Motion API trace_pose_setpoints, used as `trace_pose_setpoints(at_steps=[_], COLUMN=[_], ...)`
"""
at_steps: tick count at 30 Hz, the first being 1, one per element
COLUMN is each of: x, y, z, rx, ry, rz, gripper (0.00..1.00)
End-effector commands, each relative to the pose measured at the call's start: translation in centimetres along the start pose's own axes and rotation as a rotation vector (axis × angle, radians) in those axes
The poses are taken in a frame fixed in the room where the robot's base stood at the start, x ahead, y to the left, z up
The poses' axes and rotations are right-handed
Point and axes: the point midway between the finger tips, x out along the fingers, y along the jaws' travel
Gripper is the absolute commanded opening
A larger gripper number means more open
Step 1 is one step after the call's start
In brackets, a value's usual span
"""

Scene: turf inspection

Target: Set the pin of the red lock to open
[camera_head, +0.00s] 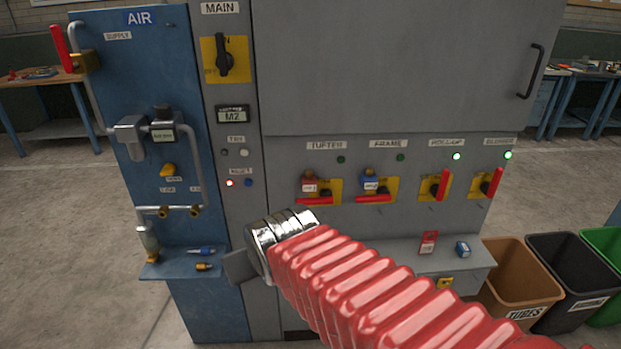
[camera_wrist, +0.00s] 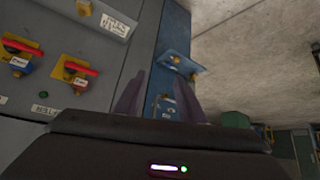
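A red lock (camera_head: 309,184) with a white label sits at the first switch from the left, under the TUFTER label, above a red handle lying level. A second red lock (camera_head: 428,243) with a white label stands on the grey shelf, right of my arm. The pin of either lock is too small to make out. My gripper (camera_wrist: 158,88) has its two fingers apart with nothing between them. In the head view it is mostly hidden behind my wrist, left of and below the switches. The wrist view shows the panel turned over, with two switches at left.
A blue lock (camera_head: 370,182) sits at the FRAME switch; another blue lock (camera_head: 462,249) lies on the grey shelf (camera_head: 395,251). Two right-hand switches have upright red handles under lit green lamps. The blue air panel (camera_head: 150,80) stands at left; bins (camera_head: 520,272) stand at right.

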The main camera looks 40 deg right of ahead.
Motion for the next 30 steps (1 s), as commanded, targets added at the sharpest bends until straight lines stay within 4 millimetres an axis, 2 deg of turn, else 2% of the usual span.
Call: trace_pose_setpoints(at_steps=[1,6,15,22,30], x=[1.2,4.6,9.4,12.0,13.9], y=[1.0,4.1,9.9,14.4,19.3], z=[-0.7,-3.6,-7.2,-8.4,-8.3], rx=[0.013,0.044,0.083,0.107,0.136], ry=[0.023,0.136,0.332,0.483,0.660], rz=[0.018,0.068,0.143,0.188,0.231], gripper=[0.36,0.36,0.36,0.36,0.36])
